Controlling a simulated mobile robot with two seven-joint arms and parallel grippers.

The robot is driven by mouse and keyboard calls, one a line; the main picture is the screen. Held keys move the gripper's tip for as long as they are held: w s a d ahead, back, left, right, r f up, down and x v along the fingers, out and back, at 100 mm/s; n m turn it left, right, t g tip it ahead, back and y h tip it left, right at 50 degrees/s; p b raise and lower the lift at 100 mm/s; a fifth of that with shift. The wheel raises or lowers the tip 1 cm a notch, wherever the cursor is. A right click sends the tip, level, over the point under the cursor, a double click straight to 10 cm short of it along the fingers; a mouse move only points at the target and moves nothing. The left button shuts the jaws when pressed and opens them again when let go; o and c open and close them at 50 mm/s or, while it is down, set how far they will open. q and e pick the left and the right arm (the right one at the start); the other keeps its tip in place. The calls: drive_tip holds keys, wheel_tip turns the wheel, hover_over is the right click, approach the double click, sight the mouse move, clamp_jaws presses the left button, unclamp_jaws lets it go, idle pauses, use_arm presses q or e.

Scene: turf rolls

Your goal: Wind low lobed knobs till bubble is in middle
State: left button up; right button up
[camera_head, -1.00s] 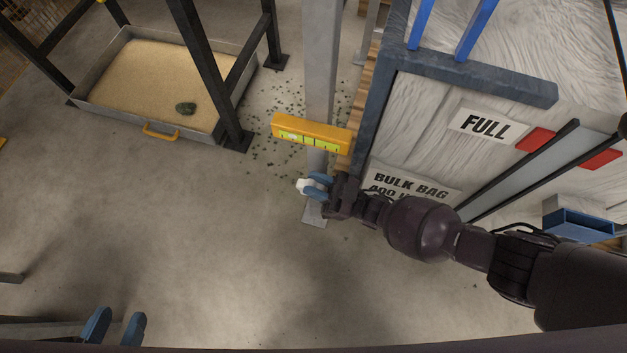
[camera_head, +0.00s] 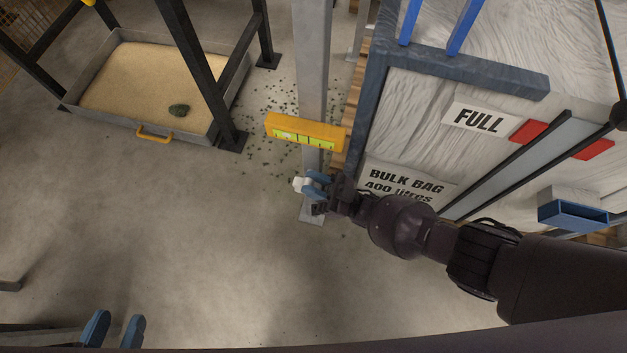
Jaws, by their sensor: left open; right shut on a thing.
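A yellow spirit level (camera_head: 305,131) with a green vial is fixed across a grey post (camera_head: 313,60). Its bubble looks to be a pale spot toward the vial's left end, though it is small. Below it, my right gripper (camera_head: 310,184) is shut on a white knob (camera_head: 301,184) low on the post. The blue fingers hide part of the knob, so its lobes are not clear. My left gripper (camera_head: 114,330) is open and empty at the bottom left, over bare floor. No second knob is clearly visible.
A large white bulk bag (camera_head: 430,120) in a blue-grey frame stands right of the post, near my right arm. A sand tray (camera_head: 150,85) with a dark lump sits under a black frame at upper left.

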sight(316, 186)
drive_tip(key=shift+s, duration=0.1)
drive_tip(key=o, duration=0.9)
drive_tip(key=shift+v, duration=2.35)
drive_tip(key=s+d, duration=0.1)
drive_tip(key=d, duration=0.3)
drive_tip(key=s+d, duration=0.1)
drive_tip(key=d, duration=0.2)
drive_tip(key=s+d+p, duration=0.1)
drive_tip(key=d, duration=0.3)
drive_tip(key=shift+s+d, duration=0.35)
